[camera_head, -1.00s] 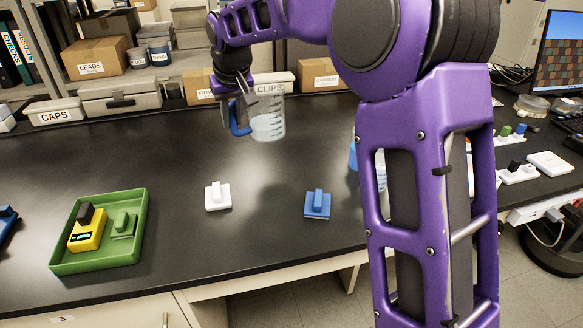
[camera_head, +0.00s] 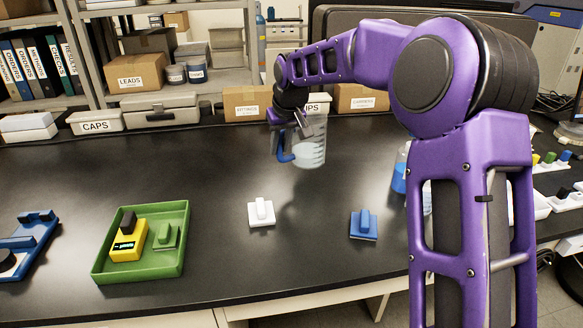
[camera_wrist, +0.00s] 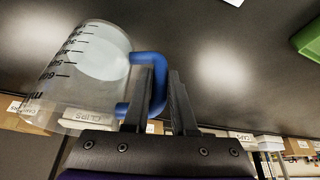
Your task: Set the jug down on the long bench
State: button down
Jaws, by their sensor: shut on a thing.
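The jug (camera_head: 311,143) is a clear measuring jug with dark graduation marks and a blue handle. My gripper (camera_head: 284,143) is shut on the blue handle, at the left side of the jug. In the wrist view the jug (camera_wrist: 85,72) is at the left, with its handle between the fingers of my gripper (camera_wrist: 165,95). The jug is over the far middle part of the long black bench (camera_head: 200,180); it looks held above the top, and how far above I cannot tell.
A white block (camera_head: 261,211) and a blue block (camera_head: 363,224) stand nearer the front edge. A green tray (camera_head: 112,262) holds a yellow meter (camera_head: 129,241). A bottle with blue liquid (camera_head: 399,177) is partly behind my arm. Boxes (camera_head: 247,103) line the back. Bench top between is clear.

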aim_at(281, 157)
jog(key=shift+f+b, duration=0.3)
jog(key=shift+f, duration=2)
jog(key=shift+f, duration=0.15)
jog(key=c, duration=0.7)
grip_release()
jog(key=shift+c, duration=0.2)
jog(key=shift+r, duration=0.25)
jog(key=p+v, duration=0.1)
jog(key=v, duration=1)
jog(key=shift+s+r, duration=0.2)
jog(key=shift+r, duration=0.15)
